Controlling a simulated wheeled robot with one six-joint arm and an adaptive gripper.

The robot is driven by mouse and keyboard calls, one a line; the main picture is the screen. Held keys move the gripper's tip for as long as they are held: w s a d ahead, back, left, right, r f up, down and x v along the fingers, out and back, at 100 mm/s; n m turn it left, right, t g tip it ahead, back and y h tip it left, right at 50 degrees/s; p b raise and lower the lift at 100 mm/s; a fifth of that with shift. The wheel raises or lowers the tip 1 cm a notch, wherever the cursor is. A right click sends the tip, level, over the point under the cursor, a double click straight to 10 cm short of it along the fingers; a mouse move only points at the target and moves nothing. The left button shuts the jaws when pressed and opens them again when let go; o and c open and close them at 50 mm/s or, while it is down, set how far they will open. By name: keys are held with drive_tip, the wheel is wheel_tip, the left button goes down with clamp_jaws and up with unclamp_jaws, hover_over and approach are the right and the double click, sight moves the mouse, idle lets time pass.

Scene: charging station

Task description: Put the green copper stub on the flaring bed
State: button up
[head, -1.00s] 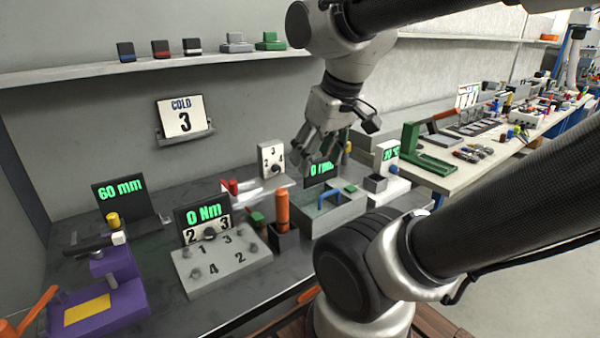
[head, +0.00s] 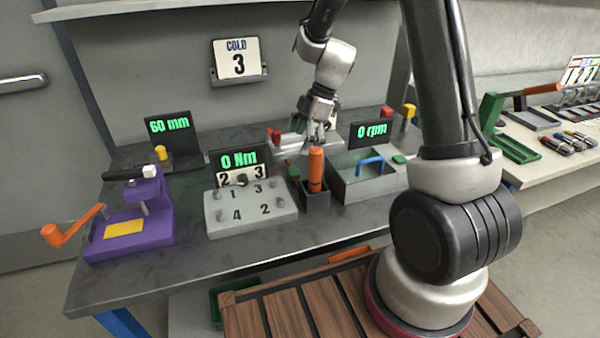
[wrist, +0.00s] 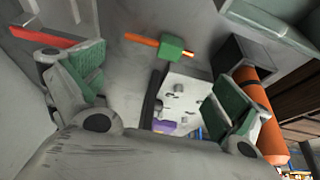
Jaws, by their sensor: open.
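The green copper stub, a copper-coloured rod with a green block (wrist: 172,48) on it, lies on the bench in the wrist view. In the head view its green block (head: 293,172) shows small, left of the orange cylinder. My gripper (head: 318,138) is over the back of the bench, pointing down. In the wrist view my gripper (wrist: 150,95) has its green-padded fingers wide apart, with nothing between them; the stub is beyond them, apart. A purple device (head: 135,215) with a yellow pad and orange crank stands at the bench's left end; I cannot tell whether it is the flaring bed.
An orange cylinder (head: 315,170) stands upright in a dark holder close to the stub; it also shows in the wrist view (wrist: 262,110). A grey numbered block (head: 250,207) is in front. A grey tray (head: 345,188) with a blue handle is right. Bench front is clear.

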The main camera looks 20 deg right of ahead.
sight(292, 167)
drive_tip(key=x, duration=0.8)
drive_tip(key=shift+d, duration=0.2)
drive_tip(key=shift+s, duration=0.1)
drive_tip(key=c, duration=2.1)
